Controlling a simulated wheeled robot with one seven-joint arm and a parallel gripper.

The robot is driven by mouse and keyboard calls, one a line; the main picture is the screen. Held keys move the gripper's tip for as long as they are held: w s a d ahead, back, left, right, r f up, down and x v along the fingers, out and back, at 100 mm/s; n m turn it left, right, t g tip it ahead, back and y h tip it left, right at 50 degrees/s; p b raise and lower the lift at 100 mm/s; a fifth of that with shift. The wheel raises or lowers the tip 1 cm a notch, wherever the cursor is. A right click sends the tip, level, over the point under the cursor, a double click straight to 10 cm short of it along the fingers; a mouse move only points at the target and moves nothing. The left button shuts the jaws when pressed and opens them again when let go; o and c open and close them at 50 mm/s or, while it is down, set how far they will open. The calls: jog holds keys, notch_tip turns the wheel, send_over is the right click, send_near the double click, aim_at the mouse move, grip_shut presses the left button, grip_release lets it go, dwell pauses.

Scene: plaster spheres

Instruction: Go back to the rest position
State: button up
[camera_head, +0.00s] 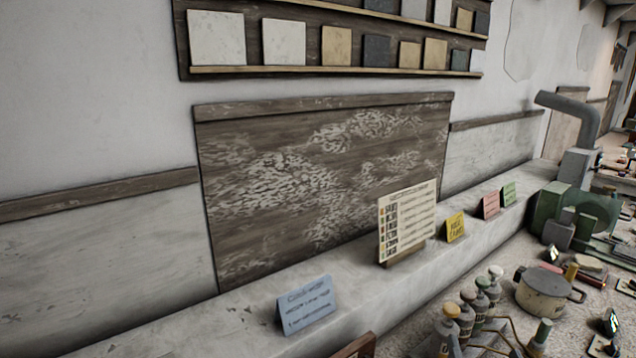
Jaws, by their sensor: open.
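My gripper and arm do not show in the head view. No plaster sphere can be made out. The view faces a pale wall with a worn wooden panel (325,180) above a grey ledge (250,325).
On the ledge stand a blue card (306,304), a white chart (407,222), a yellow card (455,227) and a pink card (491,205). The cluttered bench at right holds a lidded pot (545,295), several bottles and a green machine (585,212). Shelves of square tiles hang above.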

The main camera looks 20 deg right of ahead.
jog(key=s+a+f+n+y, duration=0.2)
jog(key=s+a+n+y, duration=0.2)
jog(key=s+a, duration=0.7)
jog(key=s+a+f+n+y, duration=0.2)
jog(key=s+a+n+y, duration=0.2)
jog(key=s+a, duration=0.7)
jog(key=s+y, duration=0.1)
jog(key=s, duration=0.3)
jog(key=shift+s+a+f+g, duration=0.15)
jog(key=shift+a+f+g, duration=0.15)
jog(key=shift+g, duration=0.1)
